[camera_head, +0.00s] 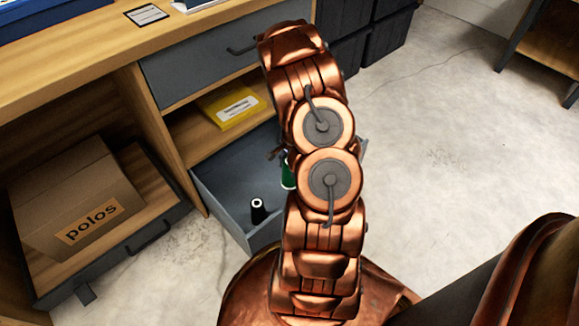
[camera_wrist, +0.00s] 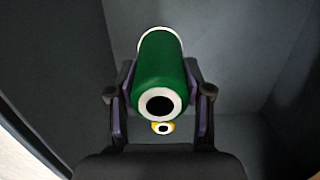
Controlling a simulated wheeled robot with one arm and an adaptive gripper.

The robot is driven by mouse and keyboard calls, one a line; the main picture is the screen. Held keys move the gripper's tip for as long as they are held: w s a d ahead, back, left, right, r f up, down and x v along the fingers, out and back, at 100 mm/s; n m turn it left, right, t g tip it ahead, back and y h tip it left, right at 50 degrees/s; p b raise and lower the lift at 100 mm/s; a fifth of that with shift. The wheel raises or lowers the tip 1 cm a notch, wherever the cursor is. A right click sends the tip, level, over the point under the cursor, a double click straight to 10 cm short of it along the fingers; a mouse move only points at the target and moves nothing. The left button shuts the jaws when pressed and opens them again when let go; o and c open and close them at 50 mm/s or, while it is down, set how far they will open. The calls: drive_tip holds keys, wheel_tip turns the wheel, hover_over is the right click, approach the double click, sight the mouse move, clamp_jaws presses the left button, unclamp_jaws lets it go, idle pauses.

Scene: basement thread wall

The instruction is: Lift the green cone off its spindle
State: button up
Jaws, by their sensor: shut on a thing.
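The green cone (camera_wrist: 160,68) is a spool of green thread with a pale end and a dark hole, and it fills the middle of the wrist view. My gripper (camera_wrist: 159,85) is shut on it, with one finger on each side. In the head view a strip of the green cone (camera_head: 287,172) shows beside my arm, over the open drawer. My arm hides the rest of it and most of my gripper there. I cannot see the spindle, nor tell whether the cone is still around it.
A black cone (camera_head: 258,211) stands in the open grey drawer (camera_head: 224,196). A yellow cone (camera_wrist: 163,127) shows beyond the green one in the wrist view. A yellow packet (camera_head: 231,105) lies on the shelf above the drawer. A "polos" box (camera_head: 75,198) sits at left. Floor at right is clear.

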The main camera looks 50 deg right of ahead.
drive_tip(key=shift+r+p, duration=1.2)
drive_tip(key=shift+r, duration=0.8)
